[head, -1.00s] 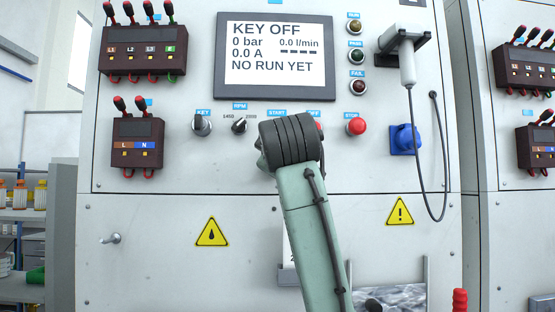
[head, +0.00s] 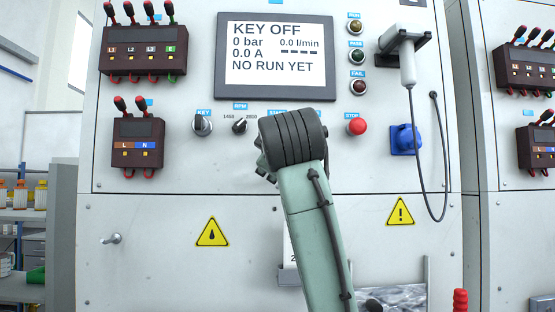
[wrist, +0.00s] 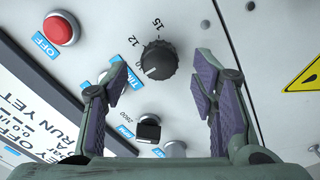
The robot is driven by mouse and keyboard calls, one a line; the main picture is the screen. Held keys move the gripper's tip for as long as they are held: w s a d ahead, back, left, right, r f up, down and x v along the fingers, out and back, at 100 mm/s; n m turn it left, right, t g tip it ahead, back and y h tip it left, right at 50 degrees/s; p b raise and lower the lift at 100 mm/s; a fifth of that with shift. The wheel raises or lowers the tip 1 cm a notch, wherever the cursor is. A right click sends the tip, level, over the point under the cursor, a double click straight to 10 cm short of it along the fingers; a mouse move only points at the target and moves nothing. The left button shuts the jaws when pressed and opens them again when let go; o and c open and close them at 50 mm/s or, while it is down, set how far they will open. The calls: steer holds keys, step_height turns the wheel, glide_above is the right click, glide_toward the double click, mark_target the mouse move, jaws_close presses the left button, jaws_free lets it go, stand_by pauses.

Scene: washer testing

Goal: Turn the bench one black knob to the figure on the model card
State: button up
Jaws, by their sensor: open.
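A ridged black knob (wrist: 160,60) is on the grey panel in the wrist view, with the figures 12 and 15 beside it and a blue label partly behind a finger. A pale mark shows at its lower-left edge. My gripper (wrist: 162,69) is open, with one finger on each side of the knob in the picture; contact cannot be told. In the head view my arm hides this knob and my gripper. A white card (head: 288,256) in a holder below is mostly hidden by my arm, so its figure cannot be read fully.
A smaller black RPM knob (head: 240,126), the key switch (head: 202,125) and the red stop button (head: 356,127) are nearby. A red OFF button (wrist: 60,28) is left of the ridged knob. The screen (head: 275,55) reads KEY OFF and NO RUN YET.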

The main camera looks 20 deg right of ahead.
steer(key=v, duration=0.9)
steer(key=shift+s, duration=0.35)
steer(key=shift+a, duration=0.1)
